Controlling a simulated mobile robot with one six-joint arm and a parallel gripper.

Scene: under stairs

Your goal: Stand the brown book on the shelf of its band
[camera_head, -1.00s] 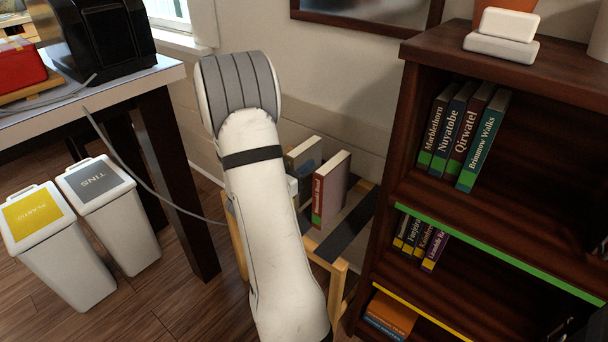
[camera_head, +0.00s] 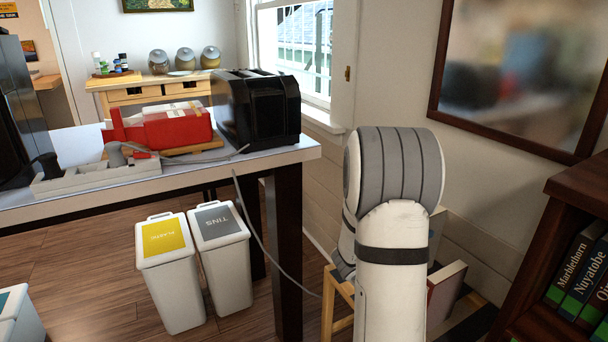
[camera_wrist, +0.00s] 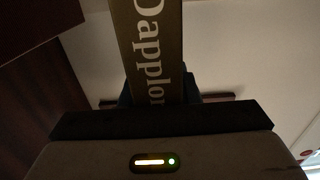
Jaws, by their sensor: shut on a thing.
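In the wrist view a brown book (camera_wrist: 147,45) with "Dapplor…" in pale letters on its spine rises from my gripper (camera_wrist: 160,92), which is shut on it. No colour band shows on the visible part of the spine. In the head view my arm hides the gripper and the held book. The dark wooden bookshelf (camera_head: 583,190) is cut off at the right edge. Several books with green bands, among them "Nuyatobe" (camera_head: 585,285), stand on its visible shelf; the lower shelves are out of view.
A wooden rack (camera_head: 338,305) with a red-spined book (camera_head: 445,290) is partly behind my arm. A table (camera_head: 305,152) with a black toaster (camera_head: 258,108) and a red box (camera_head: 165,128) stands left. Two bins, yellow-topped (camera_head: 170,270) and grey-topped (camera_head: 222,255), stand on the floor.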

